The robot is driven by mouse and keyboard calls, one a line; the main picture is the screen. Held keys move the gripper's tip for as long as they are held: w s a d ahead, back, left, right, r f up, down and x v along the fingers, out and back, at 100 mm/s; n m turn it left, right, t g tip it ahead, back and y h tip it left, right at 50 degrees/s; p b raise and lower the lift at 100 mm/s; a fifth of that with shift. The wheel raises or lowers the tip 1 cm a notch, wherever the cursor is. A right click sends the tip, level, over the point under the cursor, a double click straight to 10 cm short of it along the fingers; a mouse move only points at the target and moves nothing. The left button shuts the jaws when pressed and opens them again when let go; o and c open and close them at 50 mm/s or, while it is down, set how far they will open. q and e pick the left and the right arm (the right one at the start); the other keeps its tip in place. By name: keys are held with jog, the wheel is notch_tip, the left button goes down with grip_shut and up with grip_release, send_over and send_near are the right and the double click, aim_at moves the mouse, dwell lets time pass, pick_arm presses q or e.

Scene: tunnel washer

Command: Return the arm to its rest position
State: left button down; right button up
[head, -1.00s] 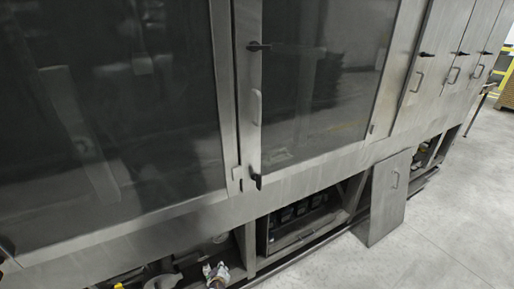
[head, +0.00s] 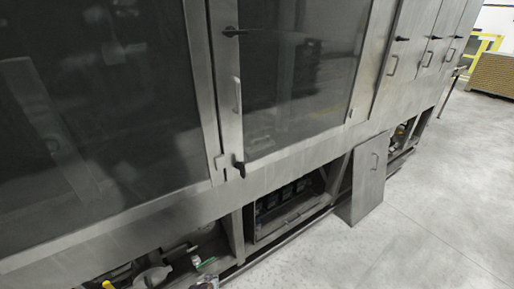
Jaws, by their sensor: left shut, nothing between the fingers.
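The rest of the left arm is out of frame. My right gripper is not in view.
A glazed door (head: 300,80) with a vertical handle (head: 237,95) fills the upper middle. A loose metal panel (head: 368,180) leans against the lower bays. Pipes (head: 150,275) show at bottom left. Clear concrete floor (head: 430,210) lies at right.

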pick_arm(q)
jog(key=s+a+f+m+g, duration=0.1)
jog(key=s+f, duration=0.3)
jog(key=s, duration=1.1)
jog(key=s+a+f+m+g, duration=0.1)
jog(key=s+a+f+g, duration=0.2)
jog(key=s, duration=1.2)
jog(key=s+a+f+m+g+y, duration=0.1)
jog(key=s+f, duration=0.5)
jog(key=s, duration=0.9)
jog(key=shift+s+a+f+g, duration=0.2)
jog(key=shift+s+a+g, duration=0.2)
jog(key=shift+a, duration=0.3)
